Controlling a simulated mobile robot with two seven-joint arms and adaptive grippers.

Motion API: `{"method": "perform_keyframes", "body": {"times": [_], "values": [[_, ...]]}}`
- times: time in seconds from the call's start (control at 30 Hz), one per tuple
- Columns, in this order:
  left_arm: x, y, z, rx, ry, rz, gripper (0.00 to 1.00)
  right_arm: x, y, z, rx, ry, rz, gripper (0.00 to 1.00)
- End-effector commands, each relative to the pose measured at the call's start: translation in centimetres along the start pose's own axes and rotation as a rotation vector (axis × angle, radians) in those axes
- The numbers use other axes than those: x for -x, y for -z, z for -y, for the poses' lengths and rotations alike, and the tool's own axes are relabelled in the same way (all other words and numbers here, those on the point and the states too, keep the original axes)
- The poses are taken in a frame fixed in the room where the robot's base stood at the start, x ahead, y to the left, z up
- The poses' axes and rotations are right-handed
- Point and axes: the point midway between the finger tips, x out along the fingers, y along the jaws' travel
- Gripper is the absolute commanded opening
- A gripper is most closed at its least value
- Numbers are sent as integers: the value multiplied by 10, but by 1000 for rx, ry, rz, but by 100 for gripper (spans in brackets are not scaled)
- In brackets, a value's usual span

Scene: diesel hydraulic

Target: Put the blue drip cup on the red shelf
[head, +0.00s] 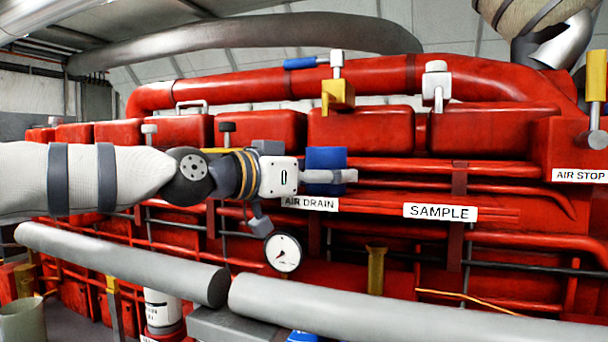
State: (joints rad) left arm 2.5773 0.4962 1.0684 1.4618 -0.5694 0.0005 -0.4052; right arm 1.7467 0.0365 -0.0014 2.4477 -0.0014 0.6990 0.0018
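The blue drip cup (326,156) is at the centre of the head view, just above the AIR DRAIN label. My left gripper (335,176) reaches in from the left, and its grey near finger crosses the front of the cup. The gripper looks shut on the cup, with the cup upright; the far finger is hidden behind it. The cup overlaps a long red ledge (400,165) on the engine in the picture; whether it touches the ledge is not clear. My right gripper is out of view.
A SAMPLE label (440,212) is to the right. A round gauge (283,252) hangs below the gripper. Valves with blue (300,63) and yellow (338,95) handles stand above. Thick grey pipes (400,310) cross the front. A white-handled valve (436,85) is at upper right.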

Motion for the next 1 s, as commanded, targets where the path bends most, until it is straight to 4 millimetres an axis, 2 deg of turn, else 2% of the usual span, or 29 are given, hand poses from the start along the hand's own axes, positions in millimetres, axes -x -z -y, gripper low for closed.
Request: {"method": "perform_keyframes", "body": {"times": [0.3, 0.5, 0.67, 1.0], "values": [[70, 4, 0, -2, 2, -5, 73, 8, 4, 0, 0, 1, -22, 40], [104, 2, 0, 0, 2, -3, 73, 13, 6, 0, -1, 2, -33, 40], [114, 1, 0, 1, 1, -2, 73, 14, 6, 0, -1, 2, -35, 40], [115, 0, 0, 1, 1, 0, 73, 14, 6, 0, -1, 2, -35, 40]]}}
